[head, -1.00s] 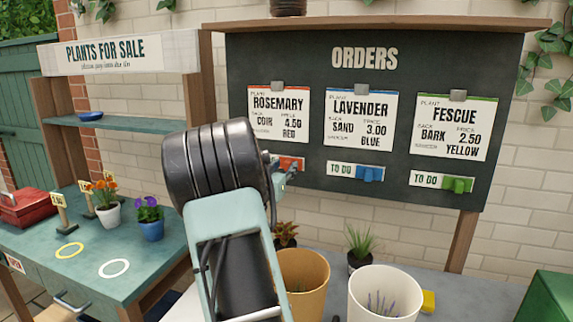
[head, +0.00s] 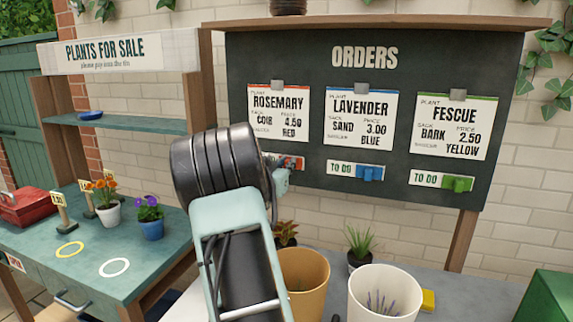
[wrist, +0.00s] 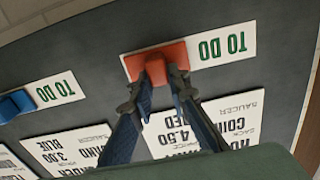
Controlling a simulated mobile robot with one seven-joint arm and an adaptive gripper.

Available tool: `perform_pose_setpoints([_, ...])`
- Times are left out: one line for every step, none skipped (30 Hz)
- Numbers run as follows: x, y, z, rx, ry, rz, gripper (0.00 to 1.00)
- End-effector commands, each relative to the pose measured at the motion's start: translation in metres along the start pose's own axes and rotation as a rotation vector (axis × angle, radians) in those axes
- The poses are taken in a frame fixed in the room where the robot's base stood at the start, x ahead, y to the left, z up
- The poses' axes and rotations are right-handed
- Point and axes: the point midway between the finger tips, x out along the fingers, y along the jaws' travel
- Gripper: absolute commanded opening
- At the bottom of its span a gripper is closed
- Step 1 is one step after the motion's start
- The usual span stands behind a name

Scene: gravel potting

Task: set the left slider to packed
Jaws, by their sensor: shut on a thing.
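The left slider is a red block (wrist: 157,60) on a white strip under the ROSEMARY card. In the wrist view, which is upside down, the strip's "TO DO" lettering (wrist: 222,45) shows beside the block. My gripper (wrist: 164,76) is shut on the red slider, with its fingertips against the block at the board's face. In the head view my gripper (head: 286,168) covers most of the left strip, and only bits of red show around it. The blue slider (head: 370,173) and green slider (head: 458,183) sit at the right of their own "TO DO" labels.
The dark ORDERS board (head: 300,50) carries three cards above the strips. Below it stand an orange pot (head: 304,275), a white pot (head: 385,290) and small plants. A teal sale table (head: 100,245) is at the left. The board around the strips is clear.

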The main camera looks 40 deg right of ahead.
Motion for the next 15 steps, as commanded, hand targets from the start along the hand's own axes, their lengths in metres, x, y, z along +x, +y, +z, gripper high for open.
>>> perform_pose_setpoints([0.0,0.0,0.0,0.0,0.0,0.0,0.0])
perform_pose_setpoints([0.0,0.0,0.0,0.0,0.0,0.0,0.0])
perform_pose_setpoints([0.0,0.0,0.0,0.0,0.0,0.0,0.0])
perform_pose_setpoints([0.0,0.0,0.0,0.0,0.0,0.0,0.0])
perform_pose_setpoints([0.0,-0.001,0.0,0.0,0.0,0.0,0.0])
perform_pose_setpoints([0.0,-0.002,-0.001,0.0,0.0,-0.001,0.0])
perform_pose_setpoints([0.0,-0.005,-0.001,0.0,0.0,-0.001,0.0])
perform_pose_setpoints([0.0,-0.009,-0.002,0.001,0.0,-0.002,0.0])
perform_pose_setpoints([0.0,-0.015,-0.003,0.0,0.0,-0.003,0.0])
perform_pose_setpoints([0.0,-0.021,-0.003,0.0,0.0,-0.003,0.0])
perform_pose_setpoints([0.0,-0.029,-0.004,0.0,0.001,-0.004,0.0])
perform_pose_setpoints([0.0,-0.038,-0.004,-0.001,0.001,-0.004,0.0])
perform_pose_setpoints([0.0,-0.045,-0.005,0.0,0.002,-0.004,0.0])
perform_pose_setpoints([0.0,-0.051,-0.005,-0.001,0.001,-0.004,0.0])
perform_pose_setpoints([0.0,-0.059,-0.005,-0.001,0.002,-0.003,0.0])
